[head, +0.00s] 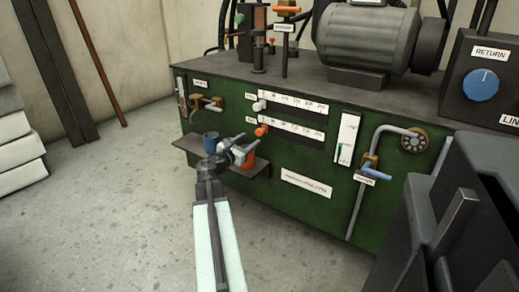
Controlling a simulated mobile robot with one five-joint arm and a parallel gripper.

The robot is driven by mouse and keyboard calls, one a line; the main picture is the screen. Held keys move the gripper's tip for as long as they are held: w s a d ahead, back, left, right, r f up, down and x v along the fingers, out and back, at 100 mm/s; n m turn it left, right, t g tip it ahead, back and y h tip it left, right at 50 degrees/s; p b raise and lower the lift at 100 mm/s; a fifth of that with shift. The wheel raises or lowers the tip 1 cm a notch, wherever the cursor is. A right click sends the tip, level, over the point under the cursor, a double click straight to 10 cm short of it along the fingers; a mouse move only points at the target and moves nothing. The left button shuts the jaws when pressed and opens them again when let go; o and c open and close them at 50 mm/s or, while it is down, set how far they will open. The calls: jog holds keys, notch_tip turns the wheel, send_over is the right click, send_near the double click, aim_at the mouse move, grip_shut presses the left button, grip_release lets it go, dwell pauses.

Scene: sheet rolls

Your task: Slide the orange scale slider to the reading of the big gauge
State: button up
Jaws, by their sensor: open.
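The orange scale slider (261,131) is at the left end of the lower white scale (294,130) on the green cabinet front. The scale's numbers are too small to read. My gripper (247,149) is open and appears just below and left of the orange slider, in front of the cabinet. I cannot tell how far it is from the panel, and I see nothing held in it. No big gauge with a readable dial can be made out in this view.
A white slider (259,105) sits on the upper scale (294,103). Below, a small shelf (257,170) holds a blue cup (211,143) and an orange container (249,163), partly behind my gripper. A pipe with a blue-handled valve (374,174) stands right.

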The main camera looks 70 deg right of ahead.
aim_at(258, 133)
jog(key=x, duration=0.8)
jog(key=shift+r, duration=0.1)
jog(key=shift+a, duration=0.1)
grip_shut()
dwell(1.2)
